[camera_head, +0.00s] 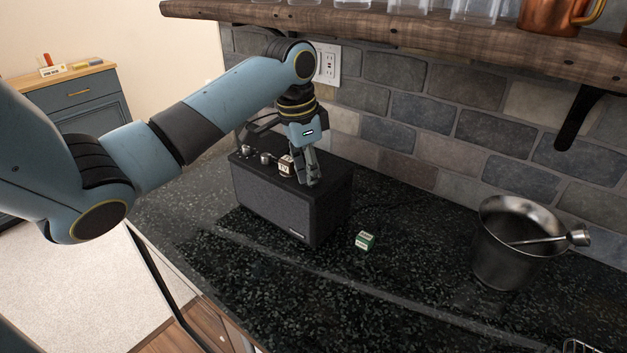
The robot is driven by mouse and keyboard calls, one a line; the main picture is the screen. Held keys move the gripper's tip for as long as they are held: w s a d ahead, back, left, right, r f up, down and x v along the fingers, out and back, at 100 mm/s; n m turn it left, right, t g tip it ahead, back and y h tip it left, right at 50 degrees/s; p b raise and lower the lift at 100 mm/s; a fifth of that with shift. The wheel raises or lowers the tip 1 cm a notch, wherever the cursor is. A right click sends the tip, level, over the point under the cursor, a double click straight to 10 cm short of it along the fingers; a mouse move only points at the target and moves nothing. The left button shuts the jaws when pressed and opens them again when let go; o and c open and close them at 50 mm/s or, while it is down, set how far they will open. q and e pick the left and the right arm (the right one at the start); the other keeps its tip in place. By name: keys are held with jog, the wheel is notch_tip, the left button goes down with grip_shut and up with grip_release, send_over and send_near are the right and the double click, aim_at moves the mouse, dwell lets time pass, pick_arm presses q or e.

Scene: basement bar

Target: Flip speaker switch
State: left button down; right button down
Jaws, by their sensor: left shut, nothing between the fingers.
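The speaker (290,208) is a black box standing on the dark speckled counter, its grille facing front. Knobs (248,151) sit along the left part of its top. A small block with letters (286,165) is on the top, just left of my fingers. My left gripper (310,183) is shut and empty, pointing down at the right part of the speaker's top; I cannot tell if it touches. The switch itself is too small or hidden behind the gripper to make out. My right gripper is not in view.
A green and white cube (365,240) lies on the counter right of the speaker. A metal bucket (510,245) with a utensil stands farther right. A wooden shelf (430,35) with glasses overhangs the brick wall. The counter between cube and bucket is clear.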

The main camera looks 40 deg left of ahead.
pick_arm(q)
jog(key=shift+f, duration=0.15)
jog(key=shift+r+p, duration=0.95)
jog(key=shift+r, duration=2.6)
jog(key=shift+f, duration=0.1)
